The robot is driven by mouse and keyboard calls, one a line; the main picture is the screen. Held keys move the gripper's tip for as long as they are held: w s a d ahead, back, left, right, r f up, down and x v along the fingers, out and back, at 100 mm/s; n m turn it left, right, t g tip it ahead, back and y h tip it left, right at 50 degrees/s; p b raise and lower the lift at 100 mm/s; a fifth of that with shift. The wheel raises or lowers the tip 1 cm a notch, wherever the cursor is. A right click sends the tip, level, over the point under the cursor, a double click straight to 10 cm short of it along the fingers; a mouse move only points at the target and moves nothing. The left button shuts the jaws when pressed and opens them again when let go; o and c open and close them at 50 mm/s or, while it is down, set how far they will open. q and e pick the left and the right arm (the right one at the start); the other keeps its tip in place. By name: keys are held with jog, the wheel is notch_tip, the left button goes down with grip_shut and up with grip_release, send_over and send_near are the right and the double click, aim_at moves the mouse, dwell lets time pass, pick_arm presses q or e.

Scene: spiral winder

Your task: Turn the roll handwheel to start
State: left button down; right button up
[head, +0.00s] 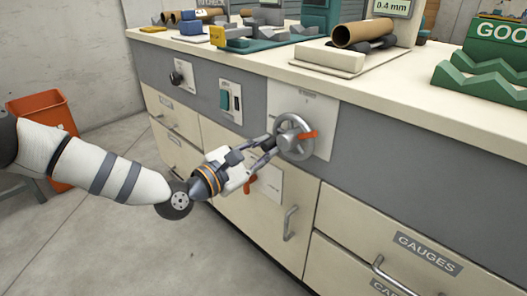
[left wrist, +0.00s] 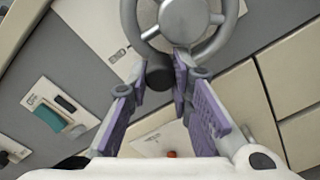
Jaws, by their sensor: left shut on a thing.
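The roll handwheel (head: 294,137) is a grey metal wheel with an orange mark on its right side. It sits on a light plate on the grey front panel of the bench. My left gripper (head: 267,143) reaches it from the left, at the wheel's lower-left rim. In the left wrist view the handwheel (left wrist: 182,18) fills the top. A dark cylindrical grip (left wrist: 160,70) on the rim lies between the purple finger pads of my left gripper (left wrist: 166,82), which is shut on it. My right gripper is in neither view.
A green switch (head: 225,101) and a black knob (head: 177,78) are on the panel to the left. Drawers with bar handles (head: 290,222) lie below. A cardboard tube (head: 365,33) rests on the worktop (head: 440,104).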

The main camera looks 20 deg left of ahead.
pick_arm(q)
jog(key=n+b, duration=0.1)
jog(key=d+f+n+b, duration=0.1)
jog(key=shift+s+f+n, duration=0.15)
jog(key=shift+f+n, duration=0.15)
jog(key=shift+n, duration=0.1)
jog(key=shift+s+d+f+n+b, duration=0.15)
jog(key=shift+d+n+b, duration=0.35)
jog(key=shift+n+b, duration=0.9)
jog(key=shift+s+d+f+n+b, duration=0.1)
jog(key=shift+s+d+n+b, duration=0.3)
jog(key=shift+n+b, duration=1)
jog(key=shift+s+d+f+n+b, duration=0.1)
jog(key=shift+d+n+b, duration=0.75)
jog(key=shift+n, duration=0.85)
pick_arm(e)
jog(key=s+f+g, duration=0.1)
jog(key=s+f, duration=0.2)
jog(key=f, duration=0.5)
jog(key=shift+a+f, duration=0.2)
pick_arm(q)
jog(key=shift+a, duration=0.15)
jog(key=c, duration=1.4)
grip_release()
jog(key=shift+c, duration=0.2)
send_near(290, 158)
jog(key=shift+s+a, duration=0.25)
jog(key=shift+s, duration=0.3)
